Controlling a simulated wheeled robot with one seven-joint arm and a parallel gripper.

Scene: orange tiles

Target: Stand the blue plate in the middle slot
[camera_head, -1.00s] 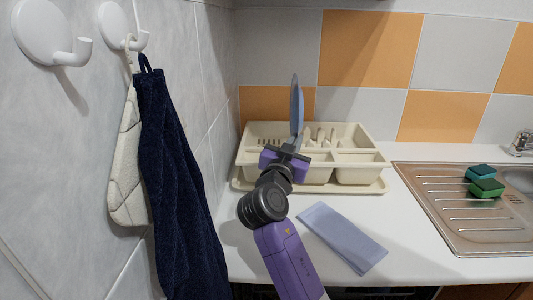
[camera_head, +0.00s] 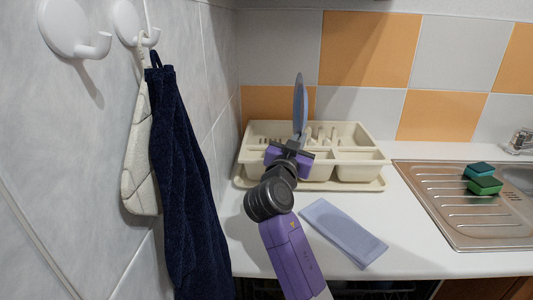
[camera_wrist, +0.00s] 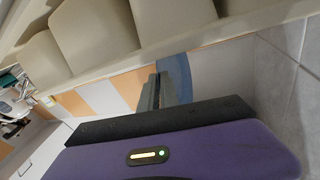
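The blue plate (camera_head: 299,108) stands upright, seen nearly edge-on, above the cream dish rack (camera_head: 364,153) in the head view. My gripper (camera_head: 298,146) is shut on the plate's lower edge, in front of and over the rack. In the wrist view, the dark fingers (camera_wrist: 160,92) meet the blue plate (camera_wrist: 178,78), of which only a part shows. The rack's prongs (camera_head: 320,136) show just right of the plate. The middle slot is partly hidden behind the plate and my gripper, and I cannot tell whether the plate touches the rack.
A folded blue cloth (camera_head: 343,232) lies on the white counter in front of the rack. A steel sink (camera_head: 430,200) with green sponges (camera_head: 484,186) is on the right. A dark blue towel (camera_head: 187,190) and a pale mitt (camera_head: 140,150) hang from wall hooks on the left.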

